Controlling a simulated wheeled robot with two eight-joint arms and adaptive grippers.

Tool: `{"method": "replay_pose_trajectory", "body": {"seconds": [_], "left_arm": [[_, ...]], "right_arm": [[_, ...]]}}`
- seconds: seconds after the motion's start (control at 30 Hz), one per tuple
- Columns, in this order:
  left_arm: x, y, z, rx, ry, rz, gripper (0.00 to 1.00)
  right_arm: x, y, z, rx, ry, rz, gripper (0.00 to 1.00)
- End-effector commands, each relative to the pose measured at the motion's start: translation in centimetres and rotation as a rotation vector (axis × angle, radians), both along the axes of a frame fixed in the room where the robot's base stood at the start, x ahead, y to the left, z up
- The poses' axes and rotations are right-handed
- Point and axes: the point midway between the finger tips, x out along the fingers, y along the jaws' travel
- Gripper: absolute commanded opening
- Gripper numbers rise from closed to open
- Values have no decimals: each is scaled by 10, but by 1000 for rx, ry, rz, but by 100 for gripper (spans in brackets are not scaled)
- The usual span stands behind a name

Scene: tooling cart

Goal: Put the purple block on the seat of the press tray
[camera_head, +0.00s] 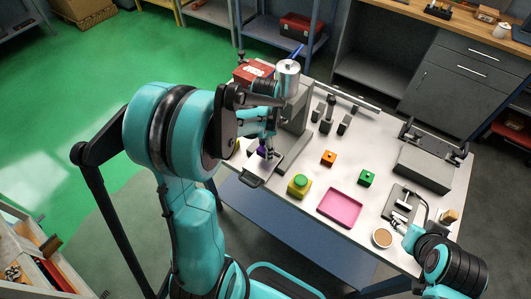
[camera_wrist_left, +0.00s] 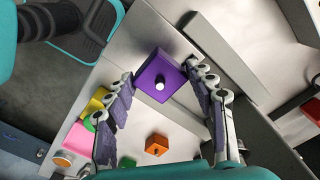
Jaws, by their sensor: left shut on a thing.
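The purple block (camera_wrist_left: 160,72) shows in the left wrist view as a square top with a white round spot. My left gripper (camera_wrist_left: 160,80) is shut on it, with one finger on each side. In the head view the left gripper (camera_head: 268,150) is at the press, and only a little of the purple block (camera_head: 262,151) shows beside it. The block is over or at the press tray (camera_head: 254,181), a grey plate with a handle at the table's near edge. I cannot tell whether the block touches the tray; its seat is hidden.
The press (camera_head: 293,127) stands close behind the left gripper. A yellow-green block (camera_head: 299,186), an orange block (camera_head: 328,158), a green block (camera_head: 366,177) and a pink tray (camera_head: 340,208) are to its right. My right arm (camera_head: 452,265) is at the lower right; its fingers are unclear.

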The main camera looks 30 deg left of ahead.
Motion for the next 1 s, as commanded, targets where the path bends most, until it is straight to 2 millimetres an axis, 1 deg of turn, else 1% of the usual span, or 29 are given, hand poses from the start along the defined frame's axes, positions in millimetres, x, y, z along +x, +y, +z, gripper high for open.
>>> {"method": "replay_pose_trajectory", "body": {"seconds": [0.03, 0.1, 0.2, 0.43, 0.57, 0.6, 0.63, 0.67, 1.0], "left_arm": [[0, 0, -10, 0, 0, 0, 20], [0, 0, -22, 0, 0, 0, 20], [0, 0, -32, 0, 0, 1, 20], [0, 0, -31, 0, 0, 1, 20], [0, 0, -35, 0, 0, 1, 20], [0, 0, -35, 0, 0, 1, 62], [0, 0, -34, 0, 0, 1, 70], [0, 0, -34, 0, 0, 1, 75], [0, 0, -32, 0, 0, 1, 75]], "right_arm": [[0, 0, -5, 0, 0, 0, 53], [0, 0, -10, 0, 0, 0, 53], [0, 0, -13, 0, 0, 0, 53], [0, 0, -11, 0, 0, 0, 53], [0, 0, -16, 0, 0, 0, 53], [0, 0, -15, 0, 0, 0, 53], [0, 0, -15, 0, 0, 0, 53], [0, 0, -14, 0, 0, 0, 53], [0, 0, -12, 0, 0, 0, 53]]}}
